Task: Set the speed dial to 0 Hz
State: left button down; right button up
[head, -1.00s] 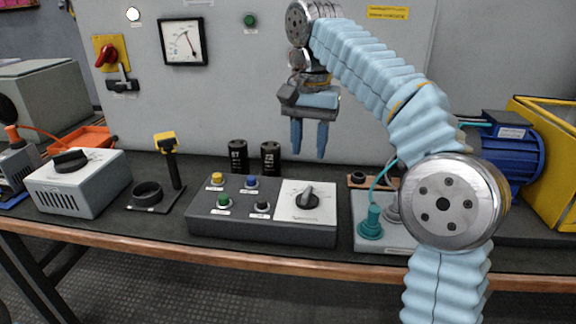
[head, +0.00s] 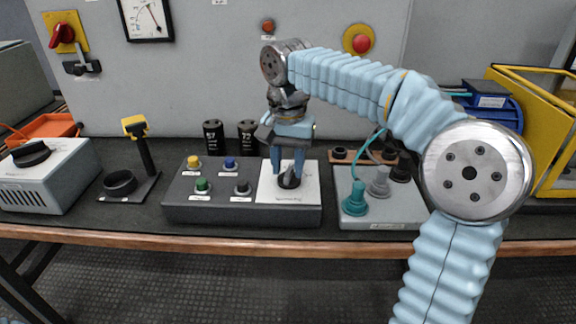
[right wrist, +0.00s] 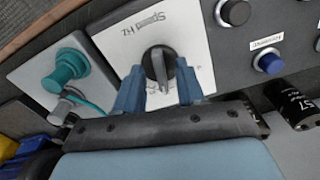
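The speed dial (head: 290,181) is a black knob on a white plate, at the right end of a dark grey control box (head: 240,214). It also shows in the right wrist view (right wrist: 158,64), with the plate's "Speed Hz" lettering above it. My right gripper (head: 288,172) points down at the dial. In the right wrist view its blue fingers (right wrist: 158,80) stand apart, one on each side of the knob. Whether they touch the knob is hard to tell. The scale is partly hidden by the fingers, so I cannot read the setting. My left gripper is out of view.
Yellow, blue, green and black buttons sit left of the dial. Two black capacitors (head: 214,136) stand behind the box. A grey unit with a teal connector (head: 355,199) is close on the right. A yellow-handled tool (head: 140,140) stands at left.

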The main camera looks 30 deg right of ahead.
jog(key=shift+f, duration=0.45)
jog(key=shift+c, duration=0.4)
grip_shut()
jog(key=n, duration=0.6)
jog(key=shift+s+d+n, duration=0.15)
jog(key=shift+n, duration=0.25)
jog(key=n, duration=0.3)
jog(key=shift+d+n, duration=0.15)
jog(key=shift+n, duration=0.15)
jog(key=shift+d+n, duration=0.1)
jog(key=shift+n, duration=1.8)
jog(key=shift+r, duration=0.1)
